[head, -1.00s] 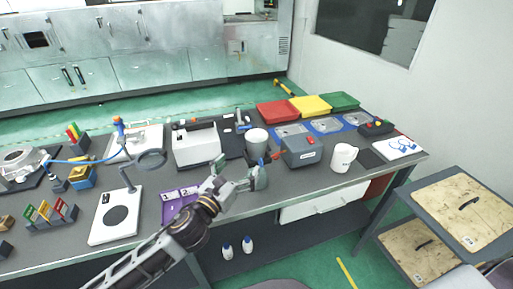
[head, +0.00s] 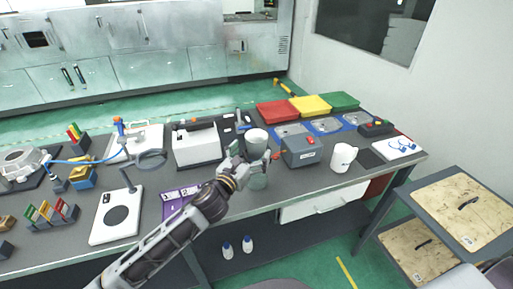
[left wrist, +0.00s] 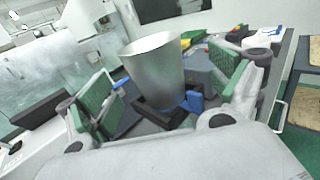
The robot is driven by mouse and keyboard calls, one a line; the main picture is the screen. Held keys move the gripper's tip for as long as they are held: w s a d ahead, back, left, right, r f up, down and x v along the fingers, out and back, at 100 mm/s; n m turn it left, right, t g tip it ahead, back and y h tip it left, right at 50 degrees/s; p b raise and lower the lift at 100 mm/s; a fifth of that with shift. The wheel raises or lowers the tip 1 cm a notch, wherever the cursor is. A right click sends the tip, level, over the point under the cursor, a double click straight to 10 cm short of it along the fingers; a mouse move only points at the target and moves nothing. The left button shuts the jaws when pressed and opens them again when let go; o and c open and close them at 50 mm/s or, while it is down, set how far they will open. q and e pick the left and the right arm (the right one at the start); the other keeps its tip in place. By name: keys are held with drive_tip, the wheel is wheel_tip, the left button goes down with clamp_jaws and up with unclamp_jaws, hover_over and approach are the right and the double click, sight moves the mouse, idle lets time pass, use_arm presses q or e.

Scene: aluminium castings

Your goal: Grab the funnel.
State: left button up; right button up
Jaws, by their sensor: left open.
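The grey metal funnel (head: 256,138), wide at the top and narrower below, stands on the dark workbench near the middle. It shows large in the left wrist view (left wrist: 157,68), and its lower end is partly hidden there. My left gripper (head: 254,158) is open, just in front of the funnel in the head view. In the left wrist view its green-padded fingers (left wrist: 165,98) are spread to the left and right of the funnel. I see no clear contact between the pads and the funnel. My right gripper is not in view.
A white-topped machine (head: 197,146) is to the left.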

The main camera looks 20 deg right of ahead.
sight(252, 149)
use_arm(q)
drive_tip(key=shift+w+d, duration=0.1)
drive_tip(key=shift+w+d+f, duration=0.1)
drive_tip(key=shift+w+d, duration=0.3)
drive_tip(key=shift+w, duration=0.3)
drive_tip(key=shift+x, duration=1)
drive_tip(key=shift+w+d+f, duration=0.1)
drive_tip(key=shift+w+d, duration=0.3)
drive_tip(key=shift+w, duration=0.2)
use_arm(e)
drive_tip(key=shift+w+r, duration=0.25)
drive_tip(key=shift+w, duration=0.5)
use_arm(q)
drive_tip(key=c, duration=1.2)
drive_tip(key=shift+o, duration=0.2)
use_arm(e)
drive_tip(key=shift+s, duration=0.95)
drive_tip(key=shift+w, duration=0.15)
